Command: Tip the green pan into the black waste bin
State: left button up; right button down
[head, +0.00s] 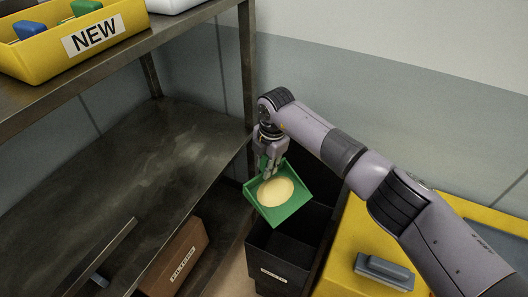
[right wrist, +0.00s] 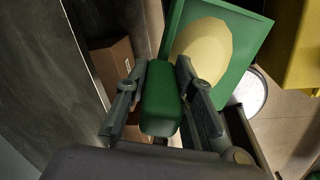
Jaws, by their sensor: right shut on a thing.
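The green pan (head: 290,214) holds a flat pale-yellow mass (head: 275,191) and is held above the black waste bin (head: 282,270), near its far left side. My right gripper (head: 268,168) is shut on the pan's handle. In the right wrist view the green handle (right wrist: 162,100) sits between the two fingers of my right gripper (right wrist: 163,88), and the pan (right wrist: 255,38) with the yellow mass (right wrist: 203,52) lies beyond. The pan looks somewhat tilted in the head view; the yellow mass is still in it. The bin is open and its visible inside is dark. My left gripper is not in view.
A metal shelf rack (head: 130,150) stands left of the bin, with a yellow box (head: 70,45) labelled NEW on top and a cardboard box (head: 178,262) below. A yellow surface (head: 345,262) with a grey brush-like object (head: 384,271) is right of the bin.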

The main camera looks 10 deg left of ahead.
aim_at(290, 207)
jog(key=shift+s+d+t+y+p, duration=0.4)
jog(key=shift+s+d+y+p, duration=0.15)
jog(key=shift+p, duration=0.35)
jog(key=s+d+f+t+y, duration=0.2)
jog(key=shift+s+d+f+t+y, duration=0.2)
jog(key=shift+d+f+t+y, duration=0.1)
jog(key=shift+d+y, duration=0.1)
jog(key=s+d+f+t+y+b, duration=0.1)
jog(key=f+b, duration=0.1)
jog(key=b, duration=0.2)
jog(key=s+d+f+t+y+b, duration=0.1)
jog(key=d+f+y+b, duration=0.1)
jog(key=b, duration=0.3)
jog(key=s+d+f+t+y+b, duration=0.1)
jog(key=s+b, duration=0.1)
jog(key=b, duration=0.2)
jog(key=shift+s+d+f+t+y, duration=0.1)
jog(key=shift+d+f+t+y, duration=0.25)
jog(key=shift+f+t, duration=0.05)
pick_arm(q)
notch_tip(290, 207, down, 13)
jog(key=b, duration=0.2)
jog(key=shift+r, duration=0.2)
pick_arm(e)
jog(key=shift+s+d+f+t+y, duration=0.2)
jog(key=shift+s+d+t+y, duration=0.1)
jog(key=shift+d+t, duration=0.1)
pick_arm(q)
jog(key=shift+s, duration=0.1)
